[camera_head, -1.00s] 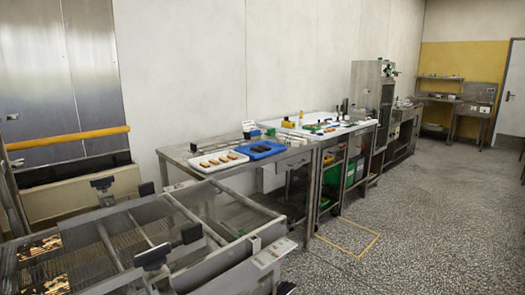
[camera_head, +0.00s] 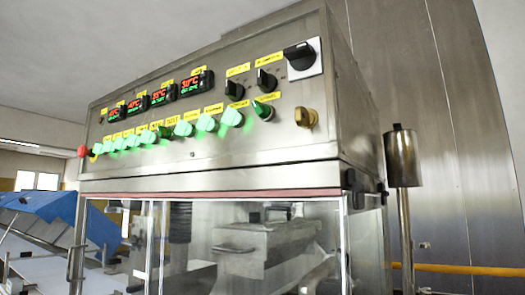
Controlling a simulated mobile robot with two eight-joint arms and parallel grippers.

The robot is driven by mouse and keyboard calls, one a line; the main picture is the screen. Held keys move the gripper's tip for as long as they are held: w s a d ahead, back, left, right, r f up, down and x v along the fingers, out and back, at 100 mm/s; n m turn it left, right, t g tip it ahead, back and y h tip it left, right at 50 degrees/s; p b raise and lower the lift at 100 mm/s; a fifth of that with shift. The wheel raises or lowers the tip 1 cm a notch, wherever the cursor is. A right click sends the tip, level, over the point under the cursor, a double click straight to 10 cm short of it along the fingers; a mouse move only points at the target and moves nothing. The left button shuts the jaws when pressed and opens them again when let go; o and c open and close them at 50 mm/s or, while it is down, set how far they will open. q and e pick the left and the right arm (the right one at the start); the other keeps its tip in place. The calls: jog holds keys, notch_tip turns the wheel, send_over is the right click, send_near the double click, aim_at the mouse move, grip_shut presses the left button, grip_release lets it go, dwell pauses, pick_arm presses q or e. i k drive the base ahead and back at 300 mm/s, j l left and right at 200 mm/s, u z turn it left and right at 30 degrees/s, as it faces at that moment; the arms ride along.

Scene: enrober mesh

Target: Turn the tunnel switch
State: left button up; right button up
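A steel control panel (camera_head: 215,160) of a machine fills the upper middle of the head view. A row of green-lit rotary switches (camera_head: 183,128) runs along its lower part, each under a yellow label too small to read. I cannot tell which one is the tunnel switch. Black knobs (camera_head: 265,80) sit above the right end, with a larger black switch on a white plate (camera_head: 300,56) at the upper right corner and a brownish-yellow knob (camera_head: 306,117) below it. Neither gripper is in view.
Several red and green temperature displays (camera_head: 190,84) sit above the switches. A red button (camera_head: 83,151) is at the panel's left end. Clear panes (camera_head: 200,240) enclose the machine below. A steel cylinder on a post (camera_head: 402,158) stands at right, and a blue cover (camera_head: 40,207) at left.

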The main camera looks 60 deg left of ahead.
aim_at(264, 110)
jog(key=u, duration=2.25)
